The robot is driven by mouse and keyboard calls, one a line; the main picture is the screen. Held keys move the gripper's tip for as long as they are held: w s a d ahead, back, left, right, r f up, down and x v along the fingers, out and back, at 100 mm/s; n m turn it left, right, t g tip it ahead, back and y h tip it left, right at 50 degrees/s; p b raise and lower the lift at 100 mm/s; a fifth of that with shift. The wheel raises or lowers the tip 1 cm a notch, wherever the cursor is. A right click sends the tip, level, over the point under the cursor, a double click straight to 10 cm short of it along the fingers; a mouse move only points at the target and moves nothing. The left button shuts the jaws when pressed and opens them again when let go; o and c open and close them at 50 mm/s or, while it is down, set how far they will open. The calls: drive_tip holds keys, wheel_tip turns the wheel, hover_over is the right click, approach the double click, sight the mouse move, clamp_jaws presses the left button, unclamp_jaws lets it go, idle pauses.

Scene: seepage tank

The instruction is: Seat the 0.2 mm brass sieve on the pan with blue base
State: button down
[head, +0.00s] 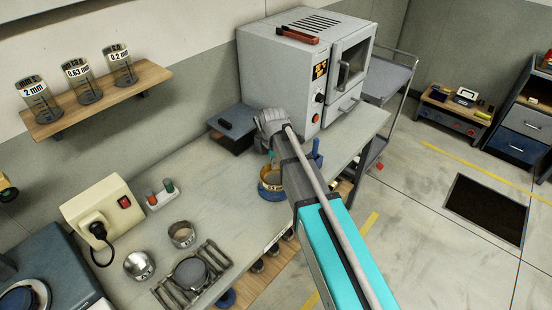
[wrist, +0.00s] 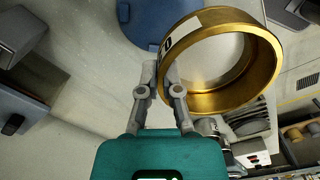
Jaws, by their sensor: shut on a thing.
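The brass sieve (wrist: 266,50) is a gold ring with a pale mesh and a white label; its size mark is not readable. My gripper (wrist: 165,78) is shut on the sieve's wall at its left side in the wrist view. The blue base (wrist: 140,22) of a pan shows behind the sieve, off to its upper left and partly hidden. In the head view, the brass ring (head: 268,184) appears above the blue base (head: 271,196) on the bench, partly hidden by my arm. I cannot tell whether they touch.
A grey oven (head: 290,75) stands behind my arm at the bench's far end. A metal bowl (head: 139,264), a small metal ring (head: 182,234) and a rack (head: 190,272) lie on the near bench. Labelled jars stand on a wall shelf (head: 105,105). The bench middle is clear.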

wheel_tip(320, 180, up, 4)
drive_tip(key=p, duration=0.3)
hover_over(276, 190)
drive_tip(key=shift+w+a+r, duration=0.1)
drive_tip(key=shift+w, duration=0.3)
idle(0.3)
drive_tip(key=shift+w, duration=0.15)
